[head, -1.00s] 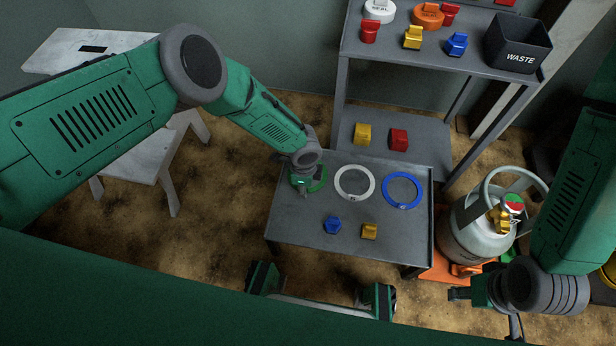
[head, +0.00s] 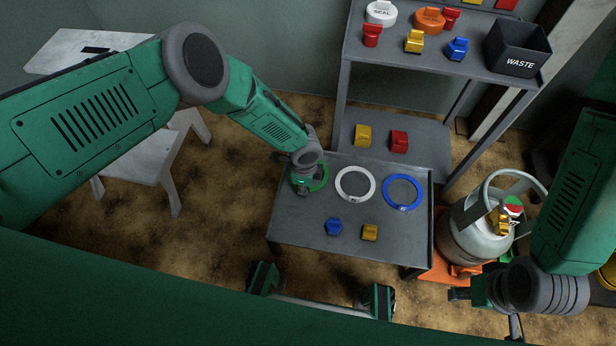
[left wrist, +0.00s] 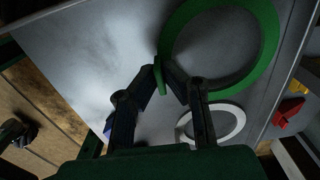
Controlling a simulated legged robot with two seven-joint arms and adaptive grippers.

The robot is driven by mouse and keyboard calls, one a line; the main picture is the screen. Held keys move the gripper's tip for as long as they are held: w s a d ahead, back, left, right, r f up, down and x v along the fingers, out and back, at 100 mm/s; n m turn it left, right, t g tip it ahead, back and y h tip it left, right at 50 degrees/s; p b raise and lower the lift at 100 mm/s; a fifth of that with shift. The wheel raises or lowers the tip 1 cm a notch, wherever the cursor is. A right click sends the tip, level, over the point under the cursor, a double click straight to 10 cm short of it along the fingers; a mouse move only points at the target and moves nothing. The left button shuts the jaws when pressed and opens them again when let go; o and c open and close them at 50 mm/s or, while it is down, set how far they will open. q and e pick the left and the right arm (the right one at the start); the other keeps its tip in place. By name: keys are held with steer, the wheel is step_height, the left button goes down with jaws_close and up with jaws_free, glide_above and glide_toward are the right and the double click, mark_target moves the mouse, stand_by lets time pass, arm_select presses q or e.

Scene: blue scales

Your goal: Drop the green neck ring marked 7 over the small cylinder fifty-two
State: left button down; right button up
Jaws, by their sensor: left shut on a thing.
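The green neck ring (head: 322,178) lies at the left end of the low grey table, partly hidden by my left gripper (head: 303,189). In the left wrist view the fingers (left wrist: 162,72) are shut on the near rim of the green ring (left wrist: 266,55); its mark is not readable. The ring appears to be at table level. A grey gas cylinder (head: 462,232) with a loop handle and a yellow valve stands right of the table; no number is readable on it. My right gripper (head: 464,294) is in front of the cylinder, its jaw opening unclear.
A white ring (head: 342,194) and a blue ring (head: 389,199) lie right of the green one. A blue piece (head: 333,226) and a yellow piece (head: 370,232) lie nearer. Behind stands a shelf (head: 390,55) with caps and a black waste bin (head: 518,46).

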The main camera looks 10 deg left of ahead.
arm_select(q)
steer(key=shift+r+p, duration=0.85)
steer(key=shift+r, duration=0.55)
